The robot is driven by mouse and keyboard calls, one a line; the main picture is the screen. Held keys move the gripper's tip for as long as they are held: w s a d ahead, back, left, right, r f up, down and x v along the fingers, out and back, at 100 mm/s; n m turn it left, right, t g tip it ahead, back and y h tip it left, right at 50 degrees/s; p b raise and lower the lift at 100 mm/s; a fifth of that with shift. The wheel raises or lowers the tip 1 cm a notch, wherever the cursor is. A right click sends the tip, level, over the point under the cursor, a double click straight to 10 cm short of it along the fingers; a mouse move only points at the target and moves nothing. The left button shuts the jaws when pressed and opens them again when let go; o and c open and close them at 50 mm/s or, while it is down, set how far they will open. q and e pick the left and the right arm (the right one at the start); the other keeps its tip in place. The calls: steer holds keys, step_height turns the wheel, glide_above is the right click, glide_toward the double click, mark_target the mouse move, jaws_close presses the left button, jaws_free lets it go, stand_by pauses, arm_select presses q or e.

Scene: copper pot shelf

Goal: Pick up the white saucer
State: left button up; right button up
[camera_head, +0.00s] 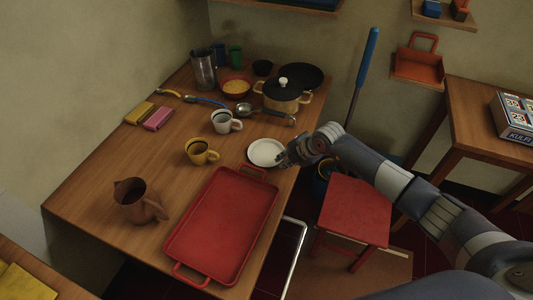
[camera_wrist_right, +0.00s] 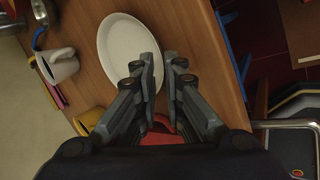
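The white saucer (camera_head: 266,152) lies flat on the wooden table near its right edge, just above the red tray. It also shows in the right wrist view (camera_wrist_right: 122,45), partly covered by one finger. My right gripper (camera_head: 284,158) is at the saucer's right rim. In the right wrist view the gripper (camera_wrist_right: 165,62) has its fingers apart with a narrow gap. One finger overlaps the saucer's rim and the other is over the table outside it. Whether the fingers touch the saucer cannot be told. My left gripper is not in view.
A red tray (camera_head: 222,225) lies in front of the saucer. A yellow mug (camera_head: 198,152), a white mug (camera_head: 222,122) and a ladle (camera_head: 270,113) are nearby. A pot (camera_head: 284,97) stands farther back. A red stool (camera_head: 354,210) is beside the table.

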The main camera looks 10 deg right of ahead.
steer(key=shift+x, duration=1.5)
jaws_close()
steer(key=shift+w+r, duration=0.1)
steer(key=shift+r, duration=0.05)
